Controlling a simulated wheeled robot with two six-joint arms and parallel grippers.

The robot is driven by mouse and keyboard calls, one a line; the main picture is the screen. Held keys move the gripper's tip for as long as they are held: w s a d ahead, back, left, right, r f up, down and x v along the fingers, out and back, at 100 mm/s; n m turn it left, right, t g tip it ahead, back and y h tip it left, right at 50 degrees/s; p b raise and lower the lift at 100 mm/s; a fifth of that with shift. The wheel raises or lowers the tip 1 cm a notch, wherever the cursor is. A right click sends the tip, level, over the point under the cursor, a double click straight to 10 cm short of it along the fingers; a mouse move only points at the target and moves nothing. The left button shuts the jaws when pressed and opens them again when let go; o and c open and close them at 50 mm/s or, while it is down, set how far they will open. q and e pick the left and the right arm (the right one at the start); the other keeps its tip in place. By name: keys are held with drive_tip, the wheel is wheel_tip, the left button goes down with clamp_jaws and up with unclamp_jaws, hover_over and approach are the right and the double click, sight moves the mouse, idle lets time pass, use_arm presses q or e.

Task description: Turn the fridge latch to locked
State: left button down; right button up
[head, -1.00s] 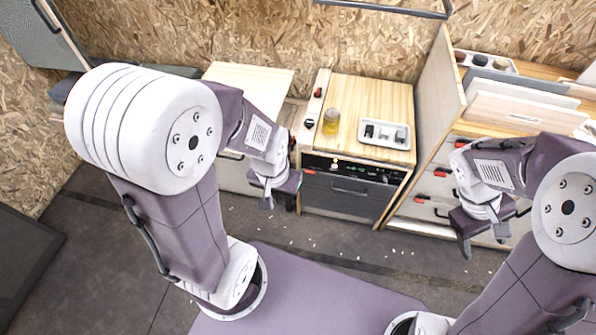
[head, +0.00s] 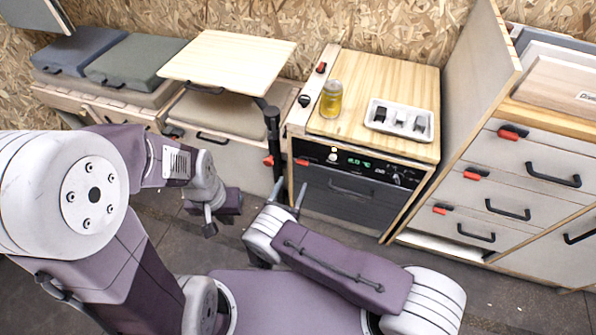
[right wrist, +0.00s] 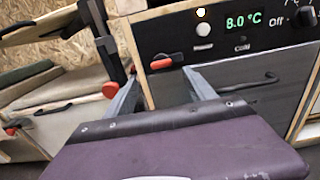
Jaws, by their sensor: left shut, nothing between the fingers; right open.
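The fridge (head: 345,192) has a dark grey front below a black panel with a lit display. Its latch (head: 302,162), a small red tab, sits at the upper left of the front. In the right wrist view the latch (right wrist: 160,64) lies about horizontal, its red end to the left. My right gripper (head: 290,192) is open and empty in front of the fridge's left edge, just below the latch in the picture. In the right wrist view its fingers (right wrist: 160,88) stand either side of the latch's line, apparently short of it. My left gripper (head: 210,226) is shut and empty, left of the fridge.
A dark table post (head: 273,145) stands close left of my right gripper, under a raised tabletop (head: 228,58). Drawers with red latches (head: 508,180) are at the right.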

sight(301, 165)
drive_tip(key=b+x, duration=0.2)
drive_tip(key=x, duration=0.6)
drive_tip(key=shift+w+d, duration=0.3)
drive_tip(key=shift+w, duration=0.3)
drive_tip(key=c, duration=1.4)
